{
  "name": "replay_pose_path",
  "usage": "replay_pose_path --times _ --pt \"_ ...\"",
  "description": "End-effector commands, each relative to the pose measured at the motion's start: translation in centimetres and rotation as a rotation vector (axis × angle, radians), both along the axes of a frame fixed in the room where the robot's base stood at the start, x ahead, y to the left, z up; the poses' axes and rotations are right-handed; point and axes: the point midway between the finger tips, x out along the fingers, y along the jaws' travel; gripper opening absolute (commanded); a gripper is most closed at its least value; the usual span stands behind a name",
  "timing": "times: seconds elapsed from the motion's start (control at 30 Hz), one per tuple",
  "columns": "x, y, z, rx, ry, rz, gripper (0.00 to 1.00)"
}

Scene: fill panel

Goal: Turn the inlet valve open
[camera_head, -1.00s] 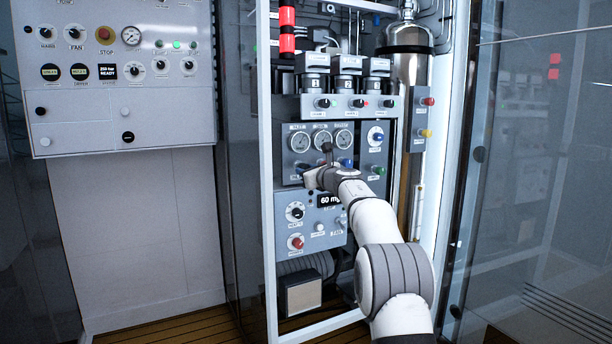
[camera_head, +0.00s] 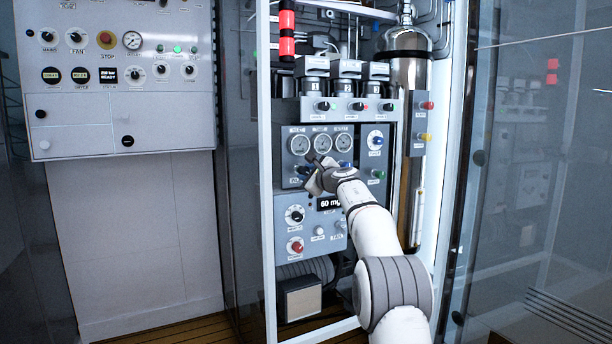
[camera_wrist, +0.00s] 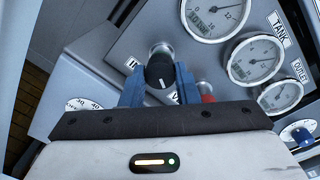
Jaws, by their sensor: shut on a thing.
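The inlet valve knob (camera_wrist: 160,72) shows in the wrist view as a black round knob with a white mark, on a pale metal stem in the grey panel. Part of a label beside it is hidden by a finger. My gripper (camera_wrist: 159,86) has its blue fingers shut on the knob, one on each side. In the head view my gripper (camera_head: 314,180) is at the grey panel (camera_head: 283,215), just below the gauges, and hides the knob there. The wrist is rolled, so the panel looks tilted in the wrist view.
Three gauges (camera_head: 320,143) sit close above my gripper. A red part (camera_wrist: 207,92) is just right of the fingers. A 60 display (camera_head: 329,203), a dial (camera_head: 295,214) and a red knob (camera_head: 296,246) are below. The cabinet's white frame post (camera_head: 266,200) stands at left.

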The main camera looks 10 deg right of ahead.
Motion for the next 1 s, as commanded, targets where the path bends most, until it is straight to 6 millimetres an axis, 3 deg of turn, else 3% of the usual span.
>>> replay_pose_path --times 0.43,0.47,0.7,1.0 --pt "0.07 0.0 -0.3 -0.01 0.001 0.0 0.05" --pt "0.06 -0.01 -0.28 -0.009 0.001 0.0 0.3" --pt "0.03 -0.04 -0.11 -0.009 -0.001 0.0 0.49" --pt "-0.23 -0.17 0.0 -0.009 -0.003 -0.001 0.49"
